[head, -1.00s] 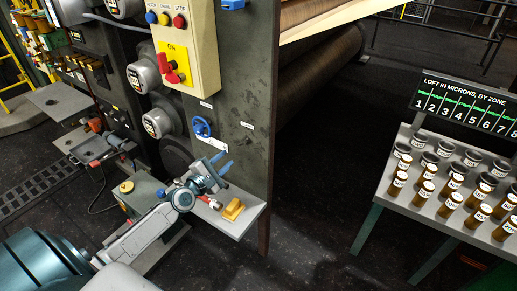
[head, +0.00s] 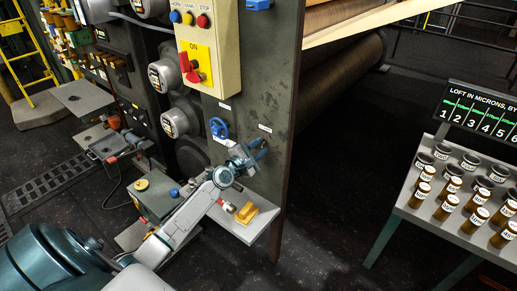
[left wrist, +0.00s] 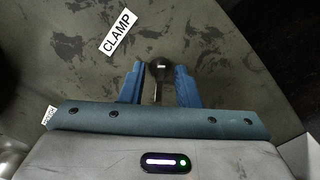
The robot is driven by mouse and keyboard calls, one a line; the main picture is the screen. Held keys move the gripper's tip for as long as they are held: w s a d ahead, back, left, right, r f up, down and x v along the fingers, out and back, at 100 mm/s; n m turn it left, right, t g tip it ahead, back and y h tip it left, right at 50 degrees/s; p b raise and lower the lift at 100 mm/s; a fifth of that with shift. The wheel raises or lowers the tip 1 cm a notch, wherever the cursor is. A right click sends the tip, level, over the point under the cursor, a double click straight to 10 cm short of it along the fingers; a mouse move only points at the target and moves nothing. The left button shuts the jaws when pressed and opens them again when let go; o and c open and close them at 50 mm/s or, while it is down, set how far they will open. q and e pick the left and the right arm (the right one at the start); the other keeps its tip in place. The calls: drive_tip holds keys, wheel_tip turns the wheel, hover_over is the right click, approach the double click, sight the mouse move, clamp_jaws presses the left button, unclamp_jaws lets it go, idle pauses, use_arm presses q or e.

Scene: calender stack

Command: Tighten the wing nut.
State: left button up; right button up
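My left gripper (head: 262,148) is at the dark grey machine panel, just below a small white label in the head view. In the left wrist view its two blue fingers (left wrist: 158,84) are open, one on each side of a small dark metal part (left wrist: 157,72) with a light mark, likely the wing nut. A gap shows between that part and each finger. The white label (left wrist: 117,33) reading CLAMP is on the panel above and left of it. In the head view the gripper hides the dark part. My right gripper is not in view.
A blue handwheel (head: 218,128) sits left of my gripper, below a yellow control box (head: 208,60). A small shelf (head: 243,230) with a yellow block (head: 257,215) is below my arm. A table (head: 428,215) with several brown jars stands at right; the floor between is clear.

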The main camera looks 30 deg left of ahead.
use_arm(q)
clamp_jaws()
drive_tip(key=shift+f+m, duration=0.1)
drive_tip(key=shift+m, duration=0.2)
